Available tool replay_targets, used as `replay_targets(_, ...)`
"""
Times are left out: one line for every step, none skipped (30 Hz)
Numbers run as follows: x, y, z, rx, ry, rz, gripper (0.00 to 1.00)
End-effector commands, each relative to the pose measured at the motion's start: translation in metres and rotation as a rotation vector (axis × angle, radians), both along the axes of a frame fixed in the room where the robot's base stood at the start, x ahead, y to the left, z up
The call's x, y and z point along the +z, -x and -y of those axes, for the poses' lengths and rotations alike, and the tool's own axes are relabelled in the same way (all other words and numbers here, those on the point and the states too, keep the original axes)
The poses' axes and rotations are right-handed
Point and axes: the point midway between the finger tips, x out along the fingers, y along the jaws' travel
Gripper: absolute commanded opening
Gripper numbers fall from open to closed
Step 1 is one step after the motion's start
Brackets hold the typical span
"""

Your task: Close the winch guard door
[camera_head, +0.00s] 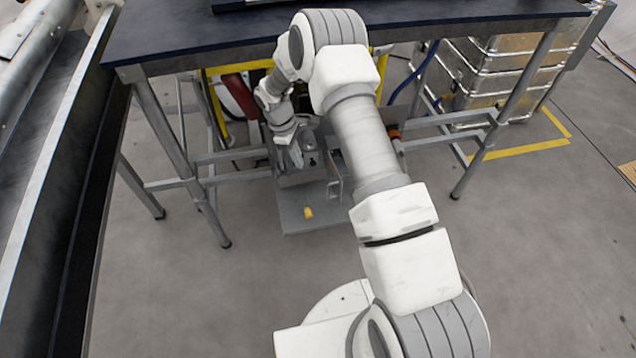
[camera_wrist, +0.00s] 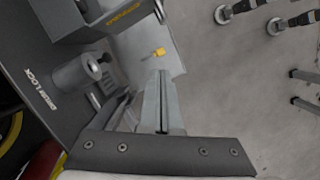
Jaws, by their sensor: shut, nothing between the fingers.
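A grey metal winch unit (camera_head: 300,177) sits low under the dark table on a flat grey base plate (camera_head: 290,222). In the wrist view its dark housing (camera_wrist: 45,55) fills the left side, with a round cylinder (camera_wrist: 75,76) and lettering that seems to read "GEAR LOCK". I cannot clearly tell which panel is the guard door or how far it stands open. My gripper (camera_head: 297,158) reaches down at the unit, partly hidden by my arm. In the wrist view my gripper (camera_wrist: 162,78) is shut and empty, its fingers pointing toward a small yellow piece (camera_wrist: 160,52) on the plate.
The dark table (camera_head: 190,40) stands over the unit on metal legs with crossbars (camera_head: 175,140). Metal cases (camera_head: 490,75) stand at the right, near yellow floor tape (camera_head: 525,148). A long dark and metal rail (camera_head: 55,190) runs along the left. Open floor lies in front.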

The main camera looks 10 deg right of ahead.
Motion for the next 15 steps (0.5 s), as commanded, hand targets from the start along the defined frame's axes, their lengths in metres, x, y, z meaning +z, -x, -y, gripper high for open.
replay_targets(-0.005, 0.0, 0.0, 0.004, 0.0, -0.004, 0.0)
replay_targets(-0.007, 0.001, 0.0, 0.005, 0.0, -0.004, 0.0)
replay_targets(-0.01, 0.001, 0.001, 0.007, 0.0, -0.006, 0.0)
replay_targets(-0.013, 0.002, 0.001, 0.007, 0.0, -0.006, 0.0)
replay_targets(-0.017, 0.002, 0.002, 0.007, 0.001, -0.007, 0.0)
replay_targets(-0.023, 0.003, 0.003, 0.006, 0.001, -0.007, 0.0)
replay_targets(-0.028, 0.003, 0.004, 0.006, 0.001, -0.007, 0.0)
replay_targets(-0.033, 0.004, 0.005, 0.006, 0.001, -0.007, 0.0)
replay_targets(-0.041, 0.005, 0.007, 0.006, 0.0, -0.008, 0.0)
replay_targets(-0.047, 0.006, 0.009, 0.005, 0.0, -0.009, 0.0)
replay_targets(-0.054, 0.007, 0.01, 0.005, 0.0, -0.009, 0.0)
replay_targets(-0.063, 0.008, 0.012, 0.006, 0.0, -0.007, 0.0)
replay_targets(-0.069, 0.009, 0.013, 0.006, 0.0, -0.008, 0.0)
replay_targets(-0.076, 0.009, 0.015, 0.006, 0.0, -0.008, 0.0)
replay_targets(-0.084, 0.01, 0.016, 0.006, 0.0, -0.006, 0.0)
